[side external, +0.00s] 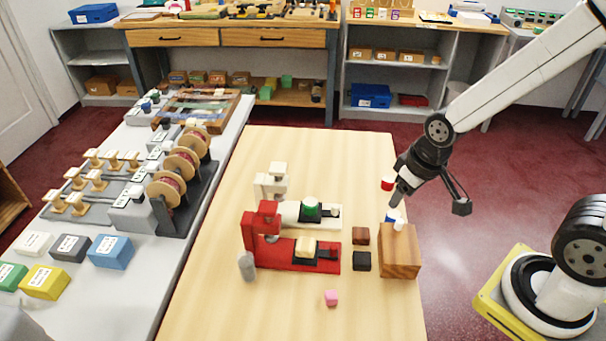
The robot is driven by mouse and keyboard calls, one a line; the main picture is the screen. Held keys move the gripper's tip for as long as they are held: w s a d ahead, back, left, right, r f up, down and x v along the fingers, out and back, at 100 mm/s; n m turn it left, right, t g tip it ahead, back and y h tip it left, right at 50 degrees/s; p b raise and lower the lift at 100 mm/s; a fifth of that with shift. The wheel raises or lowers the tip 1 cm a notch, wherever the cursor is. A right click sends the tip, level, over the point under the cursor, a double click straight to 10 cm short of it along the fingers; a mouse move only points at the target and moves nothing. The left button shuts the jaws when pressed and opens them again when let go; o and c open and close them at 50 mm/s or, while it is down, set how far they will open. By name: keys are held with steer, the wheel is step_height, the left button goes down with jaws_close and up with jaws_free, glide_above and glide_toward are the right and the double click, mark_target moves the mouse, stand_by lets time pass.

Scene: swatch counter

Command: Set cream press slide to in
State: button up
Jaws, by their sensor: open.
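The cream press (270,187) stands on the wooden table, behind the red press (262,235). Its pale base runs to the right from the upright. On this base is a dark slide (325,210) with a round green piece (310,204) on it and a small pale knob (335,212) at its right end. The green piece is to the right of the press head, not under it. My gripper (397,200) is open and empty, pointing down at the table's right side, well to the right of the cream press. Its fingertips are small and partly unclear.
A wooden block (400,252) stands below my gripper, with red, blue and white pieces near it. The table's back is clear.

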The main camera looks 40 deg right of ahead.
steer(key=shift+o, duration=0.4)
steer(key=g, duration=0.3)
glide_above(335, 206)
steer(key=f, duration=0.9)
steer(key=shift+s, duration=0.3)
steer(key=shift+w+f, duration=0.3)
steer(key=shift+f, duration=0.1)
steer(key=shift+f, duration=0.1)
steer(key=shift+f, duration=3.8)
steer(key=shift+c, duration=0.3)
